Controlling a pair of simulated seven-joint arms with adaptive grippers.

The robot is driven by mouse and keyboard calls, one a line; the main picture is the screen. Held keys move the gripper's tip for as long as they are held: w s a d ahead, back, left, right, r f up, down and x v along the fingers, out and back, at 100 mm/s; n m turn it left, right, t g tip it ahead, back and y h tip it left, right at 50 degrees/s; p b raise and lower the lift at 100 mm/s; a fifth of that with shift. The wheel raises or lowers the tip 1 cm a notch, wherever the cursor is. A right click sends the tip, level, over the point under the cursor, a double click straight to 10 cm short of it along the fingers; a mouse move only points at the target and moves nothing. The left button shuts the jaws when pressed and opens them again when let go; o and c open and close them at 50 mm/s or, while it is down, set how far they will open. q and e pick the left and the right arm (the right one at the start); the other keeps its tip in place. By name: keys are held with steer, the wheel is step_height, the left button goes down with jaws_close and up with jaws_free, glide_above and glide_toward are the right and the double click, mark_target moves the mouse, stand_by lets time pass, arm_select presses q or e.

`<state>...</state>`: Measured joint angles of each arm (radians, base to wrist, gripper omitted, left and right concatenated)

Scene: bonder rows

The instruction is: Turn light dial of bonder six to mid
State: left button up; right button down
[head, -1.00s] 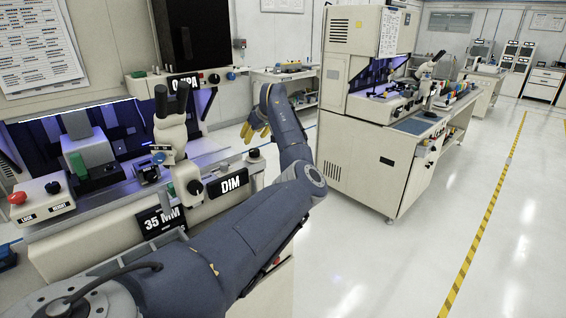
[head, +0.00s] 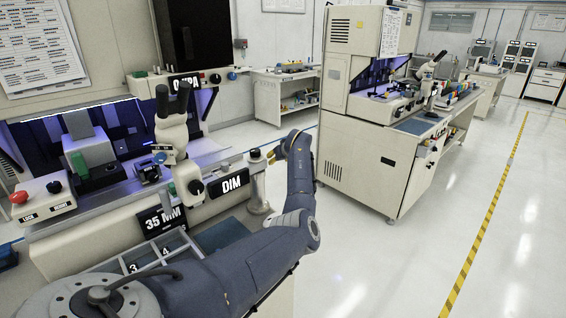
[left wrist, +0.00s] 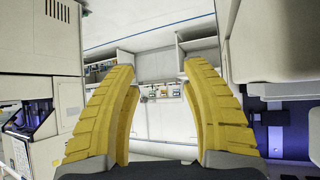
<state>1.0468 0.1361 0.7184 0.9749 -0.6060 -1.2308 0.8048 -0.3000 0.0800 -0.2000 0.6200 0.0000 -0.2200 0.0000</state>
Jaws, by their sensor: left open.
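The near bonder has a microscope (head: 172,135) and a front panel with a black DIM sign (head: 232,183). A small dark-topped knob (head: 254,154) stands at the panel's right end; I cannot tell its setting or confirm it is the light dial. My left gripper (head: 273,152) is just right of this knob, apart from it, partly hidden by its own wrist. In the left wrist view its yellow fingers (left wrist: 160,78) are spread and empty, with distant shelves between them. The bonder's number is not legible. My right gripper is not in view.
A 35 MM sign (head: 162,221) and a divided tray (head: 150,258) are at the bonder's front. A box with red and black knobs (head: 40,200) is at the left. Another bonder cabinet (head: 362,155) stands to the right, beyond an open floor gap.

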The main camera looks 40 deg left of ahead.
arm_select(q)
steer(key=shift+w+d+f, duration=0.2)
steer(key=shift+f, duration=0.2)
steer(key=shift+w+d+f, duration=0.15)
steer(key=shift+d+f, duration=0.05)
steer(key=shift+f, duration=0.15)
